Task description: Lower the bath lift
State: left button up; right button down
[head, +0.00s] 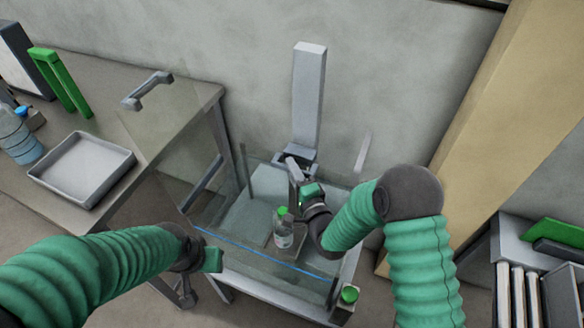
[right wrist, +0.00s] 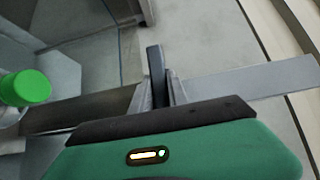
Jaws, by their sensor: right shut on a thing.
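The bath lift has a tall grey column (head: 308,95) standing against the wall behind a clear-walled bath (head: 265,262). A clear bottle with a green cap (head: 283,236) stands upright inside the bath area, below the column. My right gripper (head: 297,182) is at the column's lower end and shut on a slim dark grey bar (right wrist: 154,62), which looks like the lift's handle. The green cap (right wrist: 25,88) shows at the left of the right wrist view, apart from the gripper. My left gripper (head: 200,268) hangs left of the bath, away from the lift; its fingers are unclear.
A table (head: 150,110) at the left carries a grey tray (head: 82,168), a blue bottle (head: 18,140) and a green stand (head: 62,80). A green-capped item (head: 349,295) is at the bath's front right corner. A rack (head: 515,270) stands far right.

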jog(key=shift+f, duration=0.75)
pick_arm(q)
jog(key=shift+f, duration=0.4)
pick_arm(e)
jog(key=shift+r, duration=0.1)
jog(key=c, duration=1.3)
grip_release()
jog(key=shift+r, duration=0.1)
